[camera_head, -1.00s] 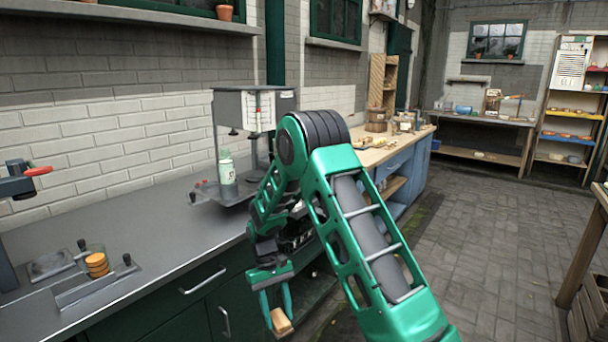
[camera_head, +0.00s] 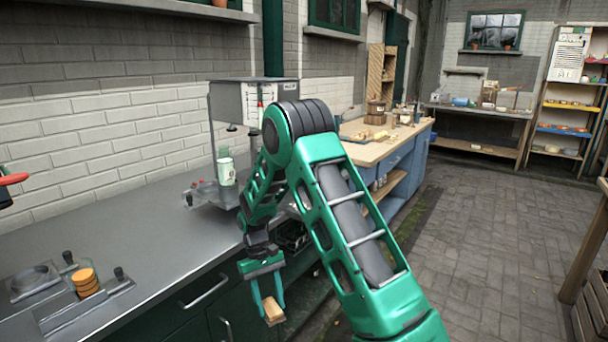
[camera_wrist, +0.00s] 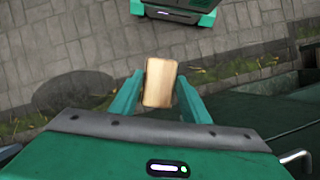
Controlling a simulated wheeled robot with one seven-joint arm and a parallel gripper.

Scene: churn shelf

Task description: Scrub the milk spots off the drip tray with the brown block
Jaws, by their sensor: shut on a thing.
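My gripper (camera_head: 270,301) is shut on a brown wooden block (camera_head: 273,311), which hangs below the fingertips in front of the dark green cabinet. The wrist view shows the block (camera_wrist: 159,82) between the two green fingers of my gripper (camera_wrist: 160,98), with stone floor beneath it. The grey filling stand (camera_head: 213,150) is on the counter, with a pale green and white bottle (camera_head: 226,168) in it. The stand's base is partly hidden by my arm. I cannot make out a drip tray or milk spots clearly.
The grey counter (camera_head: 135,225) runs along the brick wall. Cabinet handles (camera_head: 204,289) stick out at the front. A wooden-topped bench (camera_head: 385,148) stands beyond. The stone floor at right is open.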

